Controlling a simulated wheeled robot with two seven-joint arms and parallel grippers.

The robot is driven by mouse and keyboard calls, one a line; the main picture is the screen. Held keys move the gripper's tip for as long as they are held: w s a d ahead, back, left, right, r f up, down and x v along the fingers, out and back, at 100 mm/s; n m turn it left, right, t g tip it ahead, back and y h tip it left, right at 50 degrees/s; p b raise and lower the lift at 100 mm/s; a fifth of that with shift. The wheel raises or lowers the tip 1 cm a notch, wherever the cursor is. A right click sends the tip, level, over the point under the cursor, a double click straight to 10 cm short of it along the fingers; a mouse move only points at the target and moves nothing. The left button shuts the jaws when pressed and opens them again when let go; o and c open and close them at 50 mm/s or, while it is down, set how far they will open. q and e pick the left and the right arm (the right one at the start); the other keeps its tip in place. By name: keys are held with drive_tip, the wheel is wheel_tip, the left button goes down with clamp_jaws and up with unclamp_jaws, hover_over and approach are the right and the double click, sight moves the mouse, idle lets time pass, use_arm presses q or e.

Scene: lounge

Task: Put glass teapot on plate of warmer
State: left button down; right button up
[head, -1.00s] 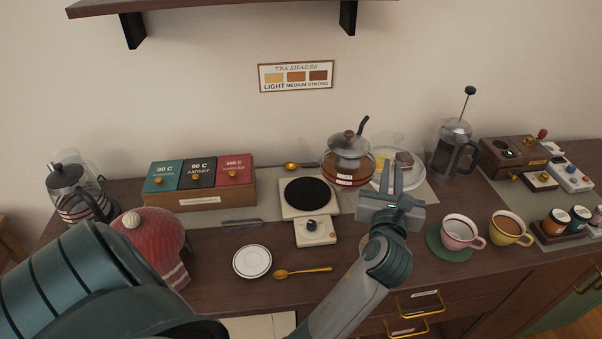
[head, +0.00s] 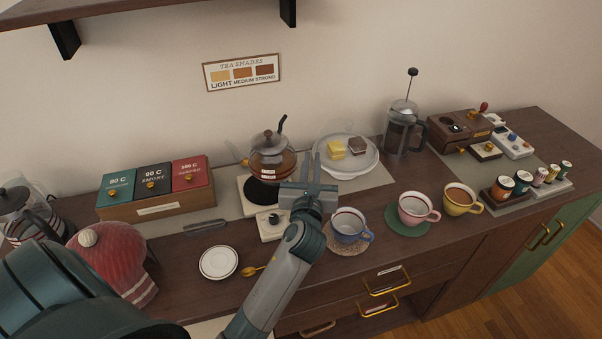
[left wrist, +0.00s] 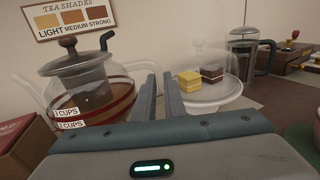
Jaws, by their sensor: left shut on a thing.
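The glass teapot (head: 272,165), with amber tea, a red band and a brown lid knob, is over the back of the warmer (head: 245,188). Part of the warmer's black plate (head: 259,192) shows below it; I cannot tell whether the teapot touches it or hangs just above. My left gripper (head: 311,168) is to the right of the teapot, shut on its handle side. In the left wrist view the teapot (left wrist: 90,85) stands upright just left of the fingers (left wrist: 161,92); the grip itself is mostly hidden. My right gripper is not in view.
A tea box (head: 160,204) stands left of the warmer. A glass-domed cake stand (head: 350,172) is close on the right, with a French press (head: 402,130) beyond. A blue cup (head: 349,226) sits near my gripper, front right. A saucer (head: 219,262) lies in front.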

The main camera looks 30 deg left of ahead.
use_arm(q)
drive_tip(key=a, duration=0.1)
drive_tip(key=a+f, duration=0.1)
drive_tip(key=a, duration=0.1)
drive_tip(key=shift+f, duration=0.3)
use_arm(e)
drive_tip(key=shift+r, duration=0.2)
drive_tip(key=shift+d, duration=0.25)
use_arm(q)
drive_tip(key=shift+f, duration=0.1)
drive_tip(key=shift+f, duration=1.9)
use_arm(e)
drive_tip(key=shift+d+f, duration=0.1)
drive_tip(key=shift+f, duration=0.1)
use_arm(q)
drive_tip(key=shift+f, duration=0.15)
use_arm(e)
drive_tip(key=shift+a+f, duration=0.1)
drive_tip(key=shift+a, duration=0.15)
